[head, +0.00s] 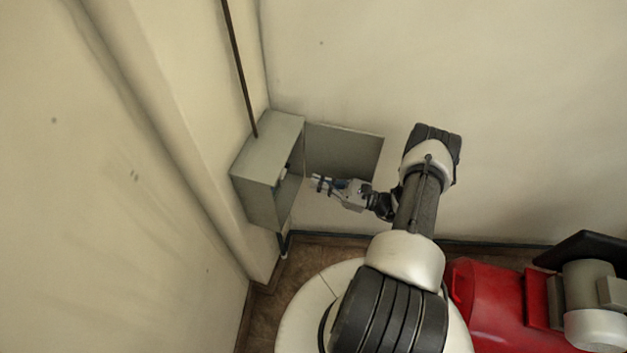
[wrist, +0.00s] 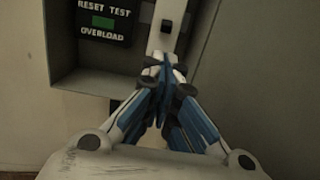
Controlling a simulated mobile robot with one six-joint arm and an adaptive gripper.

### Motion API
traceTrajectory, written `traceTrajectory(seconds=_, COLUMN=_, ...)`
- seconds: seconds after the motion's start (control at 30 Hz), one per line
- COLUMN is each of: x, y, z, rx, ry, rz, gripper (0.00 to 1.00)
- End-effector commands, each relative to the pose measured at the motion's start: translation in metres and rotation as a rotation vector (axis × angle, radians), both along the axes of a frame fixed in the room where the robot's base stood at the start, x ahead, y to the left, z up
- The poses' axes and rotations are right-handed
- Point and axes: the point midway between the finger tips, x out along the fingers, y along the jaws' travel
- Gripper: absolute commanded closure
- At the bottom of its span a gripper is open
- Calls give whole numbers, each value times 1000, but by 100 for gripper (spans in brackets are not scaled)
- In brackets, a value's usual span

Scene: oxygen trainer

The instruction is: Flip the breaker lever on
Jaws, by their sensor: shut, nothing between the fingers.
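The breaker box (head: 262,160) is a grey metal cabinet on the left wall in the head view, with its door (head: 343,150) swung open. In the wrist view the box (wrist: 95,84) shows its lower inside edge. A pale lever (wrist: 166,22) stands upright in the wrist view, just beyond my fingertips; its lower end is partly hidden by them. My gripper (head: 318,184) is at the box's open front, and it also shows in the wrist view (wrist: 163,68). Its fingers are shut and hold nothing. I cannot tell if they touch the lever.
A black panel (wrist: 104,20) reading "RESET TEST" and "OVERLOAD", with a green rectangle, sits left of the lever. A dark conduit (head: 238,65) runs up from the box. A red machine (head: 497,292) stands on the floor at the right. The open door stands behind my gripper.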

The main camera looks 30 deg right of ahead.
Motion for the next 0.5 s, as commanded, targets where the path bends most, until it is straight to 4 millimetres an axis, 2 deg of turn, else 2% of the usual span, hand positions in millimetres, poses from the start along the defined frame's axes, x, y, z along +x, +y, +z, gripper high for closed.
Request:
traceTrajectory(seconds=0.3, x=45, y=37, z=5, rx=0, ry=1, rz=5, gripper=100)
traceTrajectory(seconds=0.5, x=60, y=48, z=7, rx=-1, ry=1, rz=2, gripper=100)
